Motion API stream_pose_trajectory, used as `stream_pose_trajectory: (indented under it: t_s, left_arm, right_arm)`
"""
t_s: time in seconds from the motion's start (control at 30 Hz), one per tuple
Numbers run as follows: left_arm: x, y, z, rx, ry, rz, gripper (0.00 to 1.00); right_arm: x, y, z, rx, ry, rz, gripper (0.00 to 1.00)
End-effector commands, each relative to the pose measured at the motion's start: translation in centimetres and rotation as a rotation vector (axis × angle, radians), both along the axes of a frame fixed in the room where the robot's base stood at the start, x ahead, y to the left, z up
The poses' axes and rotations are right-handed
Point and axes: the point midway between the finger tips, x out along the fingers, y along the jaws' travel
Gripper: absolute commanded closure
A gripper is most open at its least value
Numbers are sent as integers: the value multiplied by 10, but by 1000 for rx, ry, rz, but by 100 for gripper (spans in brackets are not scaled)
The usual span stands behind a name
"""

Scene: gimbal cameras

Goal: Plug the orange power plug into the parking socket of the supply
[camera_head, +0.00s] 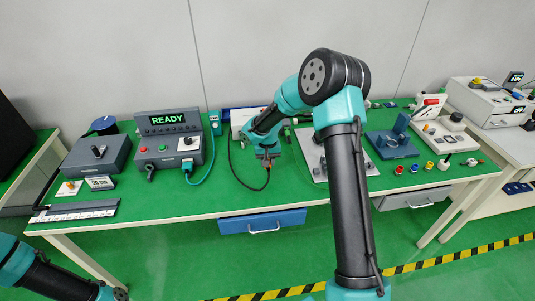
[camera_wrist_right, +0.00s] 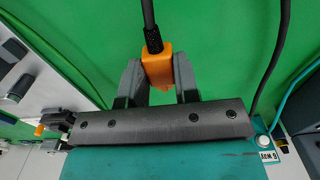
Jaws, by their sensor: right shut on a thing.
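The orange power plug (camera_wrist_right: 157,68) sits between the two fingers of my right gripper (camera_wrist_right: 157,84) in the right wrist view, its black cable running up out of frame. My right gripper is shut on it. In the head view the right gripper (camera_head: 266,154) is over the table, right of the supply (camera_head: 168,128), a dark grey box whose display reads READY. A teal-cabled plug (camera_head: 188,168) is at the supply's front right. I cannot make out the parking socket clearly. The left arm shows at the lower left; its gripper is not in view.
A dark cable (camera_head: 240,181) loops on the table below the right gripper. A dark box (camera_head: 97,154) stands left of the supply. A grey plate (camera_head: 312,150) and a blue-grey fixture (camera_head: 391,145) lie to the right. Green tabletop shows between supply and gripper.

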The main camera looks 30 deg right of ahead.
Motion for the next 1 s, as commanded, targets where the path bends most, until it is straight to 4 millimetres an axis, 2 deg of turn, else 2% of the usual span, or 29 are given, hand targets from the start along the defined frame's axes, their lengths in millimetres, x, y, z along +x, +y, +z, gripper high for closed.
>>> stream_pose_trajectory:
  t_s: [0.2, 0.4, 0.6, 1.0]
  left_arm:
    - [0, 0, 0, 0, 0, 0, 57]
    - [0, 0, 0, 0, 0, 0, 57]
    - [0, 0, 0, 0, 0, 0, 57]
    - [0, 0, 0, 0, 0, 0, 57]
  right_arm:
    - [-38, 23, 5, 0, 0, 2, 94]
    - [-58, 36, 7, 0, -1, 1, 94]
    - [-65, 40, 7, 0, -1, 0, 94]
    - [-64, 40, 7, 0, -1, 0, 94]
